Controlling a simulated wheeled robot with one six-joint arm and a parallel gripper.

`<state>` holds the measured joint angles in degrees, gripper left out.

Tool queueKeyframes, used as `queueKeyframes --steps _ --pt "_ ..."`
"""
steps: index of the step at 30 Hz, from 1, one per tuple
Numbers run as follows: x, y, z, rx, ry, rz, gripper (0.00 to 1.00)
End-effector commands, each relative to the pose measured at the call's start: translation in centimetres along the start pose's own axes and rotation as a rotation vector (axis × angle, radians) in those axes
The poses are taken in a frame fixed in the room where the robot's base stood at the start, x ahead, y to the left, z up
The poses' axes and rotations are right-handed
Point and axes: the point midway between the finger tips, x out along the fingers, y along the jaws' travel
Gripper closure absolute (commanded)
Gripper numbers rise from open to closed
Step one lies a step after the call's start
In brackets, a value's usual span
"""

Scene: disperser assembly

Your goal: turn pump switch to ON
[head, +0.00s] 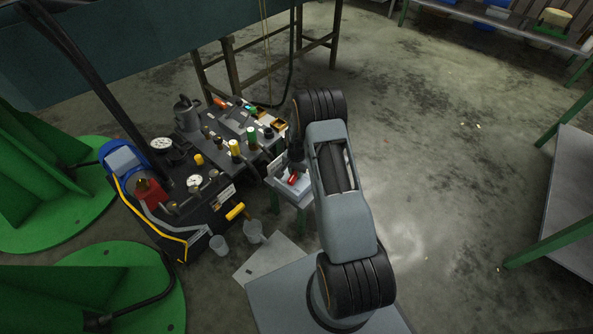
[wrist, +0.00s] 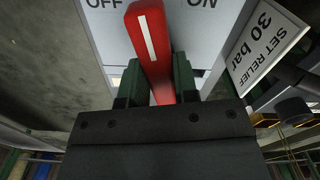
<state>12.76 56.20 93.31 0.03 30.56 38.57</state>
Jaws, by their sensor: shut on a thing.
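The pump switch is a red lever with a white stripe (wrist: 150,38), seen close up in the wrist view. Its tip points up and slightly left, between the OFF label (wrist: 104,3) and the ON label (wrist: 203,3) on a pale panel (wrist: 188,32). My gripper (wrist: 155,85) has a dark finger on each side of the lever and is shut on it. In the head view the red switch (head: 293,178) shows on a small pale box on a green stand, beside my arm. My fingertips are mostly hidden there by my wrist.
A sign reading SET RELIEF 30 bar (wrist: 266,42) stands right of the panel in the wrist view. Left of the switch box is a dark machine bench (head: 225,135) with gauges, valves and coloured knobs. Open floor lies to the right.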

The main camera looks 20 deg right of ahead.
Motion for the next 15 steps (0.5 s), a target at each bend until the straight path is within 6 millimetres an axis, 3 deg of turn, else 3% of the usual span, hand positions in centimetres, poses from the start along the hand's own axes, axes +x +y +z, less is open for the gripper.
queueKeyframes --steps 15 --pt "-0.11 0.09 -0.21 0.239 0.005 -0.003 0.96"
